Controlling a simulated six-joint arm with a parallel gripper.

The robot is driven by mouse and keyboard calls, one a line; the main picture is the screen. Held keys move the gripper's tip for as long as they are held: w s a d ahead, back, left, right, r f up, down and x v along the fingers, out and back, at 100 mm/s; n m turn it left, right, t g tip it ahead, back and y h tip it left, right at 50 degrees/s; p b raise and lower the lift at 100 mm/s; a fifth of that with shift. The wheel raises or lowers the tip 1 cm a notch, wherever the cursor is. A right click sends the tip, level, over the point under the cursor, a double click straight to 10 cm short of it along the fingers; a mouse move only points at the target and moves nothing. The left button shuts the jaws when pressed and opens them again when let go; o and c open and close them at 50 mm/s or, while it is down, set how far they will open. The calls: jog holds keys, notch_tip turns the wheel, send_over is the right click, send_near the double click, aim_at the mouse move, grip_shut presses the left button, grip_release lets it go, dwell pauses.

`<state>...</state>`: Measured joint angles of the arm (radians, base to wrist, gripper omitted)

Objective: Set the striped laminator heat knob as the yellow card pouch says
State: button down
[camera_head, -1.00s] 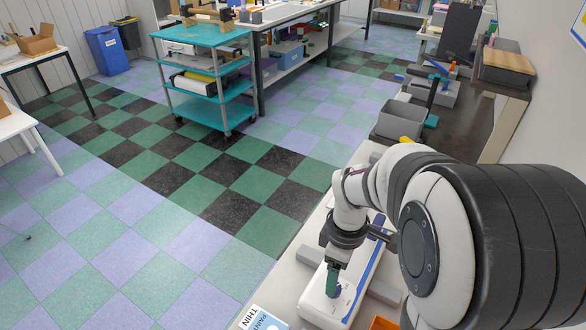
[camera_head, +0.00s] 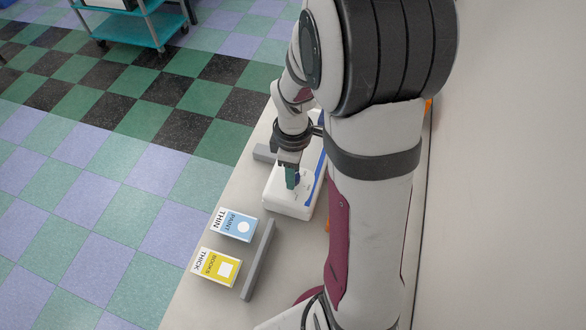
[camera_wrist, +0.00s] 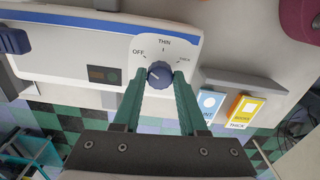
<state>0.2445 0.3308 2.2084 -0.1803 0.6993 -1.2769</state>
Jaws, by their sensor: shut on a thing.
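The white laminator with a blue stripe (camera_head: 290,204) lies on the counter; its panel (camera_wrist: 110,48) fills the top of the wrist view. A dark blue knob (camera_wrist: 160,73) sits on a dial reading OFF at left, THIN at top and apparently THICK at right. My gripper (camera_head: 291,184) has its green fingers (camera_wrist: 160,82) shut on this knob from both sides. The knob's pointer and stripes are not clear. The yellow card pouch (camera_head: 217,268) reads THICK and BOOKS. It also shows in the wrist view (camera_wrist: 246,110).
A blue card (camera_head: 234,226) reading THIN lies beside the yellow one. A grey bar (camera_head: 259,262) runs along the cards; another grey block (camera_head: 264,153) is by the laminator. A second dark blue knob (camera_wrist: 14,41) is at the panel's far left. My arm covers much of the counter.

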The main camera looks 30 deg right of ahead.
jog(key=shift+m, duration=0.4)
jog(key=m, duration=1.7)
jog(key=shift+m, duration=0.3)
jog(key=m, duration=0.5)
jog(key=shift+m, duration=0.4)
jog(key=shift+c, duration=2.2)
grip_release()
